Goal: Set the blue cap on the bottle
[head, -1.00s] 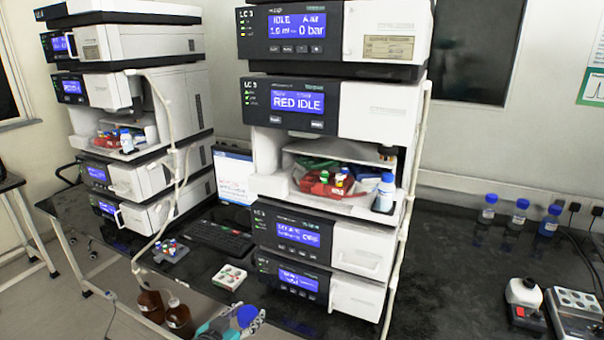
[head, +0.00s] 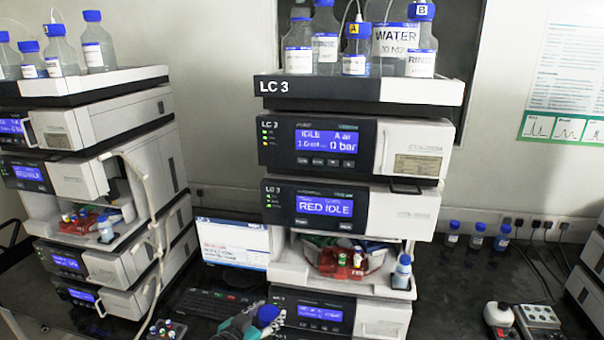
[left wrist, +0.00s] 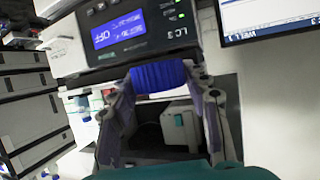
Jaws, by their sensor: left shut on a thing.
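My left gripper (head: 250,322) is shut on the blue cap (head: 268,314), at the bottom of the head view, in front of the left edge of the middle stack's lower module. In the left wrist view the ribbed blue cap (left wrist: 158,76) sits between the two fingers. Capped bottles stand on the middle stack's top tray: a clear bottle (head: 298,52), a bottle with an "A" cap (head: 355,58), a WATER bottle (head: 393,52) and a RINSE bottle (head: 421,62). Some tops are cut off by the frame, so I cannot tell which bottle lacks a cap. My right gripper is not in view.
The middle stack's open bay holds a red vial rack (head: 340,268) and a small bottle (head: 402,274). A monitor (head: 234,243) and keyboard (head: 213,308) stand to its left. Tubing (head: 150,200) hangs beside the left stack (head: 85,135). Several bottles stand at the back right.

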